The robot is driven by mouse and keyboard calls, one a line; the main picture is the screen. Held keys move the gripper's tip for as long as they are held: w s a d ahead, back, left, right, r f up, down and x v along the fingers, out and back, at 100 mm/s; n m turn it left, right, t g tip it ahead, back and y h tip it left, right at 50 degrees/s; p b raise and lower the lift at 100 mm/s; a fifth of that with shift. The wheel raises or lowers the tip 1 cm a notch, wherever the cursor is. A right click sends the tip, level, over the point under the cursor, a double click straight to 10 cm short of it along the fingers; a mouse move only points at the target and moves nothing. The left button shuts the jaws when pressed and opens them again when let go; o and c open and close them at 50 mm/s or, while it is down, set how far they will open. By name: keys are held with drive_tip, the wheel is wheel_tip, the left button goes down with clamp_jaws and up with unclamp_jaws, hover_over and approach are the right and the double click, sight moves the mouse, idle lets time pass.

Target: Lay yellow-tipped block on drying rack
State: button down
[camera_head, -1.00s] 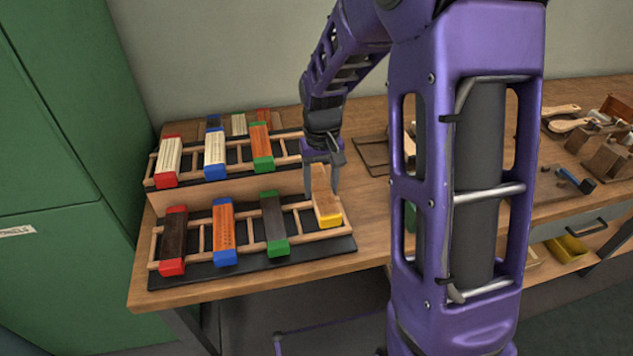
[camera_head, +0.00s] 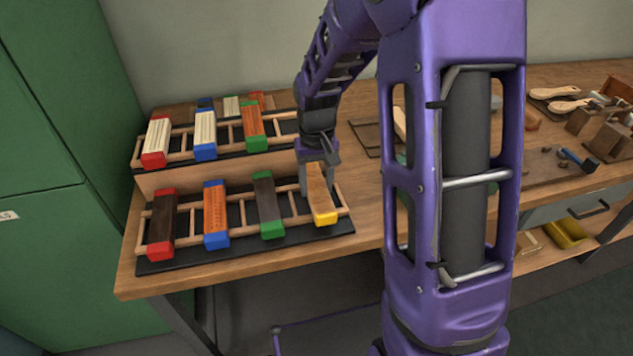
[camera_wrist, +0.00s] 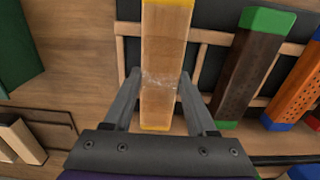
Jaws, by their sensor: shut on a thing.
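The yellow-tipped block (camera_head: 319,194) is light wood with yellow ends and lies at the right end of the front drying rack (camera_head: 143,231). My gripper (camera_head: 317,178) is shut on it, with a finger on each side. In the wrist view the block (camera_wrist: 164,62) runs lengthwise between the fingers of my gripper (camera_wrist: 164,85), across the rack's light wooden rails. Whether its underside rests fully on the rails I cannot tell.
The front rack also holds a red-tipped dark block (camera_head: 161,224), a blue-tipped orange block (camera_head: 215,212) and a green-tipped dark block (camera_head: 267,203) to the left. A raised rear rack (camera_head: 180,143) holds more blocks. Tools and brushes (camera_head: 560,100) lie at the right.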

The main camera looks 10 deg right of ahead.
drive_tip(key=shift+f, duration=0.35)
idle(0.4)
unclamp_jaws()
drive_tip(key=shift+r, duration=0.1)
idle(0.3)
drive_tip(key=shift+r+p, duration=2.6)
drive_tip(key=shift+r, duration=0.85)
